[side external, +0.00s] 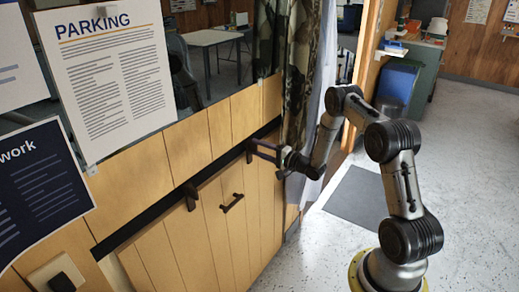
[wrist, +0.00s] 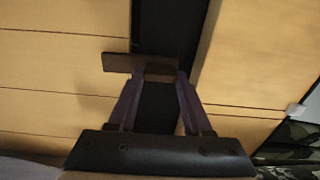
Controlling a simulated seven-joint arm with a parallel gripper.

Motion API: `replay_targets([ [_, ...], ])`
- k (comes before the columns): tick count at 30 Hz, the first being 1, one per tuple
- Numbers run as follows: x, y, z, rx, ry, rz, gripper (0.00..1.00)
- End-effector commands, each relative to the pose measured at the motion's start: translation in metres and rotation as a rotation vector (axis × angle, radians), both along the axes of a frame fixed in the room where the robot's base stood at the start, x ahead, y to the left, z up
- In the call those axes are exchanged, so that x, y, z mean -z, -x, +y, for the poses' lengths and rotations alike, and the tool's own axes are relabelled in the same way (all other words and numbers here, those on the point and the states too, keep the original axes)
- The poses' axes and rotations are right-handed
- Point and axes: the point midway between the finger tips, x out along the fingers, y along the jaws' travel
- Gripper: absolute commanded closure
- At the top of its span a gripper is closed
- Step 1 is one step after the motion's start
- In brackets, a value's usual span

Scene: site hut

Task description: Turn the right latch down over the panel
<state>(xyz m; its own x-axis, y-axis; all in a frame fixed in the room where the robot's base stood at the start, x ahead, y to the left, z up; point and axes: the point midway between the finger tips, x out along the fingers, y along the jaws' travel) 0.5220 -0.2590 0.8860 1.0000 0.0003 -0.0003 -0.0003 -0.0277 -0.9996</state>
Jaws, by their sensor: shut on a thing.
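The right latch (side external: 249,152) is a short dark bar at the black strip (side external: 150,215) on the wood wall. In the wrist view the latch (wrist: 120,62) lies across the fingertips, and its free end reaches left from the strip over the planks of the panel (wrist: 60,75). In the side view it hangs down from the strip towards the panel (side external: 212,220) below. My gripper (side external: 256,148) is shut on this latch; its two fingers also show in the wrist view (wrist: 161,77). The fingertips partly hide the latch's pivot end.
A left latch (side external: 190,196) hangs at the same strip. A dark handle (side external: 232,202) stands out from the panel. A camouflage curtain (side external: 300,65) hangs close by my gripper on the right.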

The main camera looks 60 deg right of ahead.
Motion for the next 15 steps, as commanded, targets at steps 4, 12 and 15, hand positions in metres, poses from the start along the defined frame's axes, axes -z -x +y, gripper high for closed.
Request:
replay_targets([
  [4, 0.0007, 0.0006, 0.0001, 0.000, -0.032, 0.001, 1.00],
  [12, 0.0008, 0.0006, 0.0002, 0.000, -0.049, 0.001, 1.00],
  [15, 0.0008, 0.0006, 0.0002, 0.000, -0.049, 0.001, 1.00],
])
